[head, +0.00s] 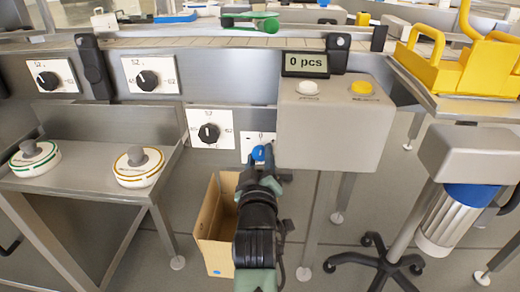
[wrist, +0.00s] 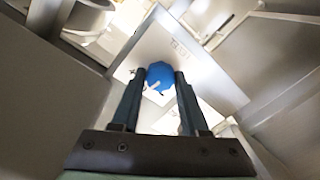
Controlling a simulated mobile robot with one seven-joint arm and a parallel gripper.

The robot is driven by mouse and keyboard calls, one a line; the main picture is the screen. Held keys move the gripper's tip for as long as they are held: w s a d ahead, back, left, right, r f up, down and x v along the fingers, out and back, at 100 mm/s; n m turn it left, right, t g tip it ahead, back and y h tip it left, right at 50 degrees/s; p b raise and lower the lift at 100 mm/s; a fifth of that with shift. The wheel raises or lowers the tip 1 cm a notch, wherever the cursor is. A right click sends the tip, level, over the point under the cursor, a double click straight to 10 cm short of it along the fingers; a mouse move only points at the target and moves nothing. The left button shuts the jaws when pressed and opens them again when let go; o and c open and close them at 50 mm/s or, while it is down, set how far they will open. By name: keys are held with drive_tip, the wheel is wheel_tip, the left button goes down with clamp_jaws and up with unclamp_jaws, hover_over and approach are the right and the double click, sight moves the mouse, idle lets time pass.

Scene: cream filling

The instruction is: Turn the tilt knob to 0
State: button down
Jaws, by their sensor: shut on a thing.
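The blue tilt knob (head: 258,153) sits on a white plate (head: 249,137) marked "0", just left of the grey control box. In the wrist view the blue knob (wrist: 160,76) lies between the tips of my two fingers, with a small white mark on its face. My gripper (head: 262,165) reaches up to the knob from below and is shut on it. In the wrist view both fingers of my gripper (wrist: 160,84) are at the knob's sides. Much of the plate's scale is hidden in the head view.
Black knobs (head: 209,132) on white plates sit to the left. The grey box (head: 325,130) with a white and a yellow button (head: 362,88) and a "0 pcs" display (head: 306,64) is close on the right. An open cardboard box (head: 213,230) stands on the floor below.

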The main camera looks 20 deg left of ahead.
drive_tip(key=shift+n+p, duration=0.5)
drive_tip(key=shift+n, duration=0.3)
drive_tip(key=shift+a+f, duration=0.1)
drive_tip(key=shift+c, duration=2.2)
unclamp_jaws()
drive_tip(key=p+v, duration=0.3)
drive_tip(key=v, duration=1)
drive_tip(key=shift+s, duration=0.15)
